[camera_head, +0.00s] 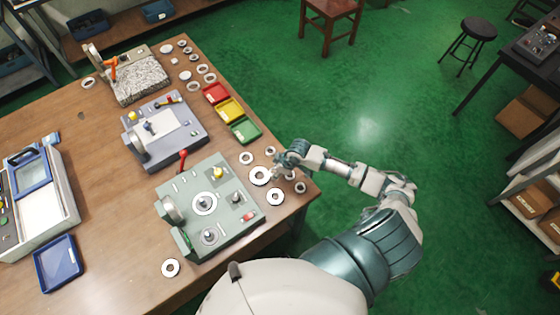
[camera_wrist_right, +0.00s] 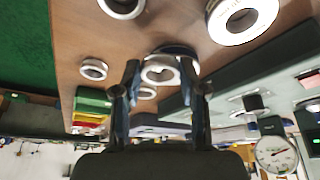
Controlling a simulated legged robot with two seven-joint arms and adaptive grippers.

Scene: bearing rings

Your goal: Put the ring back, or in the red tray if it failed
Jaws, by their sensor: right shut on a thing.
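My right gripper (camera_head: 280,171) is over the right edge of the wooden table, among several loose metal rings. In the right wrist view its two fingers (camera_wrist_right: 160,75) are shut on a ring (camera_wrist_right: 158,70), one finger on each side. In the head view I cannot clearly separate the held ring from the fingers and the rings around them. The red tray (camera_head: 215,93) lies farther back along the table's right edge, apart from the gripper, and looks empty. My left gripper is not in view.
Large rings (camera_head: 260,176) (camera_head: 275,197) lie near the gripper. A green-grey fixture (camera_head: 240,228) with a red lever stands to its left. Yellow (camera_head: 230,110) and green (camera_head: 245,131) trays lie between gripper and red tray. A dial gauge (camera_wrist_right: 275,154) shows in the wrist view.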

